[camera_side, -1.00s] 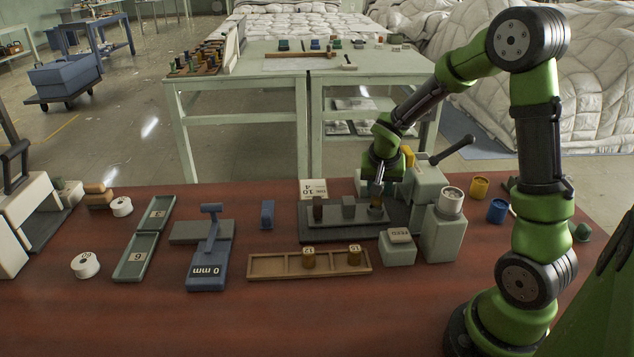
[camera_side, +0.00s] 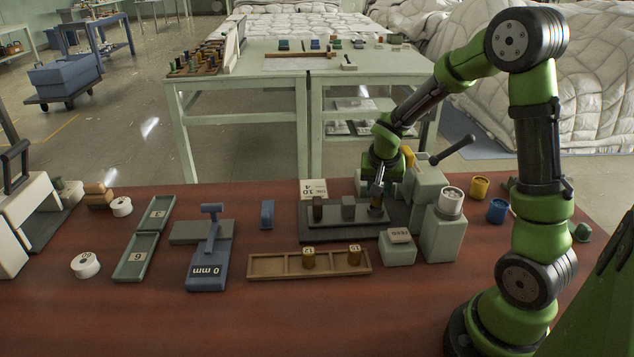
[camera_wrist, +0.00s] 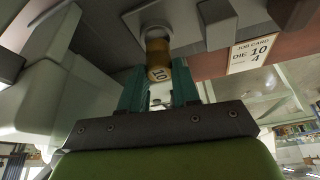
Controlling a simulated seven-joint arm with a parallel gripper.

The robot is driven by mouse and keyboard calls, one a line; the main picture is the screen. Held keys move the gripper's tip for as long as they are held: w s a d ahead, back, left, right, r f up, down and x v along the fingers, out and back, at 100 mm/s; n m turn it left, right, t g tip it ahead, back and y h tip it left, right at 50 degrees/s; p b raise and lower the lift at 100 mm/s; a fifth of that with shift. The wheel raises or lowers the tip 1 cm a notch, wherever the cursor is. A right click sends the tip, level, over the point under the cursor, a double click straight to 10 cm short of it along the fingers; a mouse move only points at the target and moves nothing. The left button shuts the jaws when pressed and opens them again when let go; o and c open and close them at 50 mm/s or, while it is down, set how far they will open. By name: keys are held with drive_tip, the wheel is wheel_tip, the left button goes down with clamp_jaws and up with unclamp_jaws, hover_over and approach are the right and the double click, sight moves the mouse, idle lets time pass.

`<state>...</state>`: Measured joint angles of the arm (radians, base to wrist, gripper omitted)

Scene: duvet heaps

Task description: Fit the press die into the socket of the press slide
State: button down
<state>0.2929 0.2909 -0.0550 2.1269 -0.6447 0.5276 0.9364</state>
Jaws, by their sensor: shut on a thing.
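My gripper (camera_side: 377,194) points down at the right end of the dark press base (camera_side: 312,234), over the last of its grey blocks. In the wrist view my gripper (camera_wrist: 159,82) has its two teal fingers shut on a brass die (camera_wrist: 158,50) marked 10. The die's far end meets or lies very close to a square grey block (camera_wrist: 146,17), likely the socket; its opening is hidden, so I cannot tell how deep the die sits.
A grey feed block (camera_side: 399,250) and the press body with a dark lever (camera_side: 455,150) stand close right. A blue gauge (camera_side: 207,270) and green trays (camera_side: 134,262) lie left.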

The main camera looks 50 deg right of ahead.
drive_tip(key=shift+f, duration=1.25)
idle(0.5)
drive_tip(key=c, duration=0.7)
unclamp_jaws()
drive_tip(key=shift+c, duration=0.2)
drive_tip(key=v, duration=1.7)
drive_tip(key=shift+w, duration=0.15)
drive_tip(key=s+a+r+n+t+y, duration=0.1)
drive_tip(key=s+a+n+t+y, duration=0.1)
drive_tip(key=a, duration=0.6)
drive_tip(key=s+a+r+n+t+y, duration=0.2)
drive_tip(key=s+a+n+y, duration=0.1)
drive_tip(key=s+a+n, duration=0.2)
drive_tip(key=s+a, duration=0.2)
drive_tip(key=shift+s+a+r+t+y, duration=0.2)
drive_tip(key=shift+a+r+t+y, duration=0.1)
drive_tip(key=shift+a+r+y, duration=0.1)
